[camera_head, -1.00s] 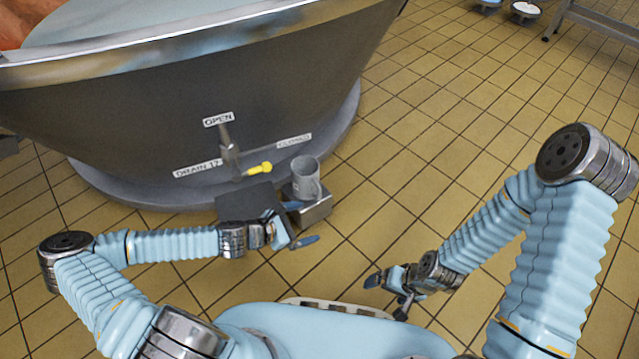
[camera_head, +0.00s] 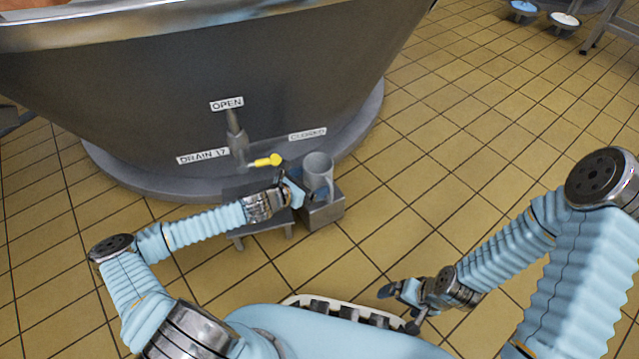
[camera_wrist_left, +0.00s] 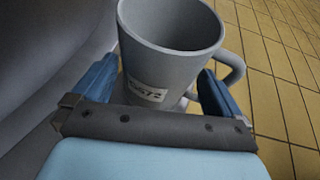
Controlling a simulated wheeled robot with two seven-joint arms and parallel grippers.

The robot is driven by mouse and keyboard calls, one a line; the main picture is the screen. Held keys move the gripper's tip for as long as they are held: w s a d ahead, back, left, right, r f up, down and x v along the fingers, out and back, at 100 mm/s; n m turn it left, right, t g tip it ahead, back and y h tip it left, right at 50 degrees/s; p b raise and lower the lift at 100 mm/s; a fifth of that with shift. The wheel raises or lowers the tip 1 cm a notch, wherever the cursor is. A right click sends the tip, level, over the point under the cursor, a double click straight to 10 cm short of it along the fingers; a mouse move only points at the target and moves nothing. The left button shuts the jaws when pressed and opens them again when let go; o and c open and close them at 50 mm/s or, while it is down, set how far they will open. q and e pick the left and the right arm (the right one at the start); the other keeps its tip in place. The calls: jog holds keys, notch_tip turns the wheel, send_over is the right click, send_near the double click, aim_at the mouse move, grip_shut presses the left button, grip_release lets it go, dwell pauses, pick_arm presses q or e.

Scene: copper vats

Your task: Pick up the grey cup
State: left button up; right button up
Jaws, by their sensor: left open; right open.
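The grey cup (camera_head: 318,172) stands upright on a small grey metal box beside the vat's drain. In the left wrist view the cup (camera_wrist_left: 172,52) is large, with a pale number label on its side and its handle at the right. My left gripper (camera_head: 305,192) is open at the cup, and its blue fingers (camera_wrist_left: 155,88) lie on either side of the cup's lower part. I cannot tell whether they touch it. My right gripper (camera_head: 398,292) is open and empty over the floor, well away from the cup.
The big metal vat (camera_head: 200,75) rises just behind the cup, with a drain valve and a yellow handle (camera_head: 268,160) close to the cup's left. The grey box (camera_head: 324,212) stands beside a low dark stand (camera_head: 262,228).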

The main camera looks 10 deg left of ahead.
aim_at(318, 167)
pick_arm(q)
jog(key=shift+x, duration=1.5)
jog(key=c, duration=0.8)
